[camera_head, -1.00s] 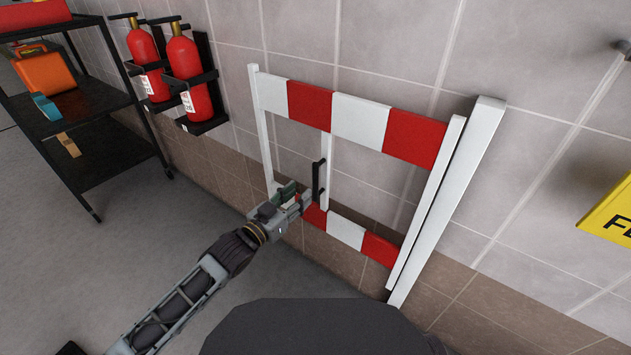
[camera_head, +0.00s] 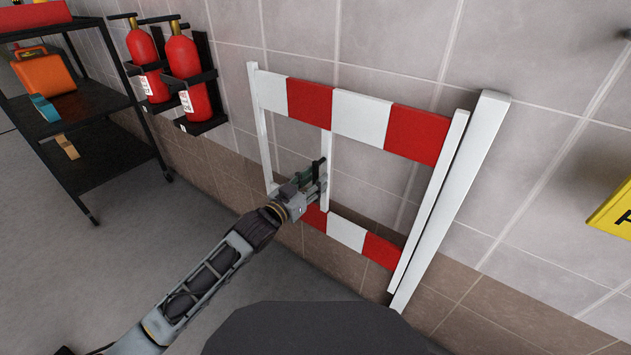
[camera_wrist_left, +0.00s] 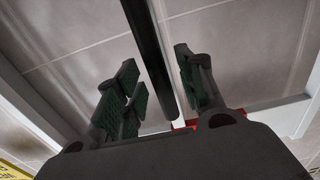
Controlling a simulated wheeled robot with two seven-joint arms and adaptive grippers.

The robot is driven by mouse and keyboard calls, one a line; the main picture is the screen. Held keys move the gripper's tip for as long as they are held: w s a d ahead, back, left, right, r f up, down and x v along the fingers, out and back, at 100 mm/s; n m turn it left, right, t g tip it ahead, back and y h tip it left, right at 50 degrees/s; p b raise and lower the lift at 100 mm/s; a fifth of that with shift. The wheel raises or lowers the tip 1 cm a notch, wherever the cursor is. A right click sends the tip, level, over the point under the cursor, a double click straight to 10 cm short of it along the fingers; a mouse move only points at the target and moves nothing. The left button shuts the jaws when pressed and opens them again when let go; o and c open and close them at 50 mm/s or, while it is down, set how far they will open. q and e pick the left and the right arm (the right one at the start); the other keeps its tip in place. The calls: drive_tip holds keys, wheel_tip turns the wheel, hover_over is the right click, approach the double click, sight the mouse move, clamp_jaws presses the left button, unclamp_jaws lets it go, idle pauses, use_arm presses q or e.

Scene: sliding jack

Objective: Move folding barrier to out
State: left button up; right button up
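The folding barrier (camera_head: 361,117) stands against the tiled wall, with red and white boards between white posts. It lies nearly flat along the wall beside a thicker white post (camera_head: 452,200) at its right. Its black handle sits on the middle white post and is mostly hidden by my left gripper (camera_head: 321,175) in the head view. In the left wrist view, the black handle (camera_wrist_left: 152,50) runs between the two green-padded fingers of my left gripper (camera_wrist_left: 160,90). The fingers are apart, with gaps beside the handle. My right gripper is not in view.
Two red fire extinguishers (camera_head: 188,75) hang on the wall at the left. A black shelf (camera_head: 95,130) with an orange case (camera_head: 45,72) stands at the far left. A yellow sign (camera_head: 612,212) is at the right edge. Grey floor is clear at lower left.

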use_arm(q)
drive_tip(key=shift+w+d, duration=0.35)
drive_tip(key=shift+w, duration=0.1)
clamp_jaws()
idle(0.3)
